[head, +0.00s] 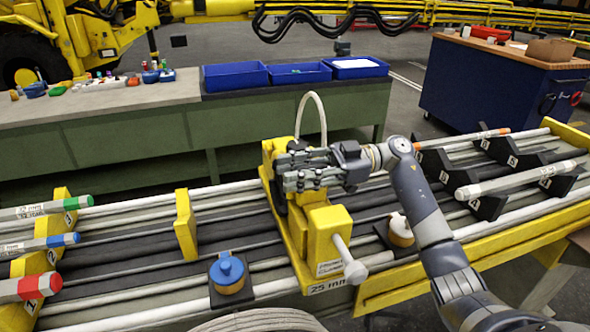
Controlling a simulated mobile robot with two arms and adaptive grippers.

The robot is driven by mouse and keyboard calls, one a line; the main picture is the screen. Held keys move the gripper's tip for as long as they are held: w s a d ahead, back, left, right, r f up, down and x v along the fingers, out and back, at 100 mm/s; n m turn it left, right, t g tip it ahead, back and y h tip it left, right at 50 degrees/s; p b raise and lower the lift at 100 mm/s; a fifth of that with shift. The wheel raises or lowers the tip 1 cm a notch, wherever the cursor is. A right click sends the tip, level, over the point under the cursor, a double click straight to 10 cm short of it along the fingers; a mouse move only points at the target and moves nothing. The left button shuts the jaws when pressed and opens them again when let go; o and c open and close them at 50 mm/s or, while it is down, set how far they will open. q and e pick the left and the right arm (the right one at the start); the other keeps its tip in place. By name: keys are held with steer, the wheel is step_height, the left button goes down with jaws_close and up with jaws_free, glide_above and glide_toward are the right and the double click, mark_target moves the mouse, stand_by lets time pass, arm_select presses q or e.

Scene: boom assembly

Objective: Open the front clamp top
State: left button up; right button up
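The yellow clamp (328,232) stands on the front bench, with a "25 mm" label on its base and a grey lever rod (349,262) sticking out toward the front right. A pale curved hose or handle (318,100) arches up behind it. My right gripper (282,171) comes in from the right, its fingers pointing left over the clamp's upper rear part. The fingers cover part of the clamp, and I cannot tell whether they touch it or hold anything. My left gripper is not in view.
Long grey tubes and rods run along the bench through yellow supports (186,224) and black numbered holders. A blue-capped piece (228,272) stands left of the clamp and a cream-topped one (400,230) to its right. Blue bins (236,77) sit on the green counter behind.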

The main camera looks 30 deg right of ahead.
jaws_close()
steer(key=shift+r, duration=0.1)
steer(key=shift+r, duration=0.1)
